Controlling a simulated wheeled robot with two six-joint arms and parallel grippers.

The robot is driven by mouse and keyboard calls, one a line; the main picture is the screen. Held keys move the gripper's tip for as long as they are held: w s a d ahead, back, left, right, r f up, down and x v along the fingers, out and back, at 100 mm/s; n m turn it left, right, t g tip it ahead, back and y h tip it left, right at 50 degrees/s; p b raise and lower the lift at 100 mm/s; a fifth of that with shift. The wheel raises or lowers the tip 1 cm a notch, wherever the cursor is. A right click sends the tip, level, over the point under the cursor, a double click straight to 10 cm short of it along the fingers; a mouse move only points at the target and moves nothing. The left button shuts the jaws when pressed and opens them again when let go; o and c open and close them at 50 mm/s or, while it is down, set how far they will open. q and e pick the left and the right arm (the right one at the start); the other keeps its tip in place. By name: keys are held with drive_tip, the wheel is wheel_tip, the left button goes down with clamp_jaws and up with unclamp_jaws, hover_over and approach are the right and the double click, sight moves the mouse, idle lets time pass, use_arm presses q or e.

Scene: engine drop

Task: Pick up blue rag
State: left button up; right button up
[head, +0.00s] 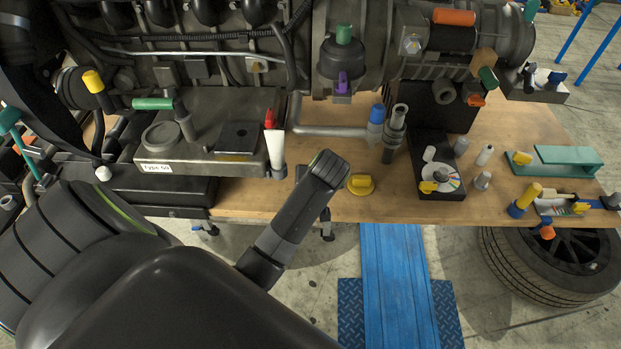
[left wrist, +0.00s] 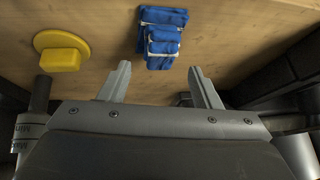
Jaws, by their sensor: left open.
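The blue rag (left wrist: 160,36) is a folded bundle with pale edging on the wooden table, seen in the upper middle of the left wrist view. My left gripper (left wrist: 157,75) is open and empty. Its two fingertips stand apart just short of the rag, with the rag ahead of the gap between them. In the head view my left arm reaches up from the bottom over the table's front edge, and I cannot make out the rag there. The arm likely covers that spot. My right gripper is not in view.
A yellow round-based piece (left wrist: 62,50) lies left of the rag; it also shows in the head view (head: 360,184). A white tube with a red cap (head: 275,148) stands near the arm. The engine (head: 200,120) fills the back. Bare table (head: 540,110) lies at the right.

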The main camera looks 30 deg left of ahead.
use_arm(q)
drive_tip(key=shift+w+a+f, duration=0.15)
drive_tip(key=shift+a+f, duration=0.05)
drive_tip(key=shift+f, duration=0.05)
drive_tip(key=p+x, duration=0.1)
drive_tip(key=x, duration=0.2)
drive_tip(key=shift+p, duration=0.35)
drive_tip(key=shift+w+a+f, duration=0.25)
drive_tip(key=shift+w+f, duration=0.05)
drive_tip(key=shift+f, duration=0.2)
drive_tip(key=c, duration=1.1)
